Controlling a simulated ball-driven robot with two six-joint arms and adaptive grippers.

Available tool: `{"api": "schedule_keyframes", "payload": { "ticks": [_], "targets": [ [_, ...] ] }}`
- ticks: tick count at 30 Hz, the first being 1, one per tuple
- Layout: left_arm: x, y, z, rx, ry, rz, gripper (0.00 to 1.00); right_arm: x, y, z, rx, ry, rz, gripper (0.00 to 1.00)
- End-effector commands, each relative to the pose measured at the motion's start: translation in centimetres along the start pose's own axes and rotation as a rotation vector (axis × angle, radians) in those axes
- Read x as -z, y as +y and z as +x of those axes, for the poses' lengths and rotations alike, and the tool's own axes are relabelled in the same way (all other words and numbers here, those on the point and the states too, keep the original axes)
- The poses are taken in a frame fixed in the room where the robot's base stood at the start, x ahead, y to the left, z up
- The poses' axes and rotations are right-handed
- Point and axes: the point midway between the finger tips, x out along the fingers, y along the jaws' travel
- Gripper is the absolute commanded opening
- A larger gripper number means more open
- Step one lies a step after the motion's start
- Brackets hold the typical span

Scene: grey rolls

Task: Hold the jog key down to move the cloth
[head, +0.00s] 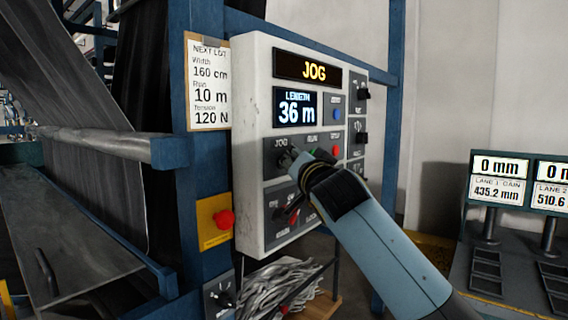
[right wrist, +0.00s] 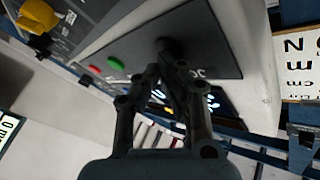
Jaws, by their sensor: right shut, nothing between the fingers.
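The control panel (head: 250,140) is a pale box whose top display (head: 307,70) reads JOG. The length display (head: 296,107) reads 36 m. My right gripper (head: 288,158) is shut and empty, its fingertips at the jog key below that display. In the right wrist view the closed fingertips (right wrist: 168,68) meet the dark jog key (right wrist: 166,46) and appear to touch it; how far it is pressed cannot be told. The grey cloth (head: 95,190) hangs over a roller at the left. My left gripper is not in view.
A red button (head: 336,151) and a green one (right wrist: 116,63) sit beside the jog key. A red stop button (head: 224,219) is on a yellow plate lower left. A note (head: 209,85) says 10 m run. Lane displays (head: 499,165) stand at the right.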

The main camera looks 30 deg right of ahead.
Motion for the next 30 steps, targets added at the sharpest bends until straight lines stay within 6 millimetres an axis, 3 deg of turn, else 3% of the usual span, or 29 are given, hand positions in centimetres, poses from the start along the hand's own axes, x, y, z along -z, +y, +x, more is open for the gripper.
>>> {"api": "schedule_keyframes", "payload": {
  "ticks": [24, 30],
  "targets": [
    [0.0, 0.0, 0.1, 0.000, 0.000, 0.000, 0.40, 0.8, 0.8, -1.5, 0.000, 0.000, 0.000, 0.00],
    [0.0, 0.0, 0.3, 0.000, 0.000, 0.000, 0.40, 1.5, 1.6, -2.9, -0.001, 0.000, -0.003, 0.00]
  ]
}}
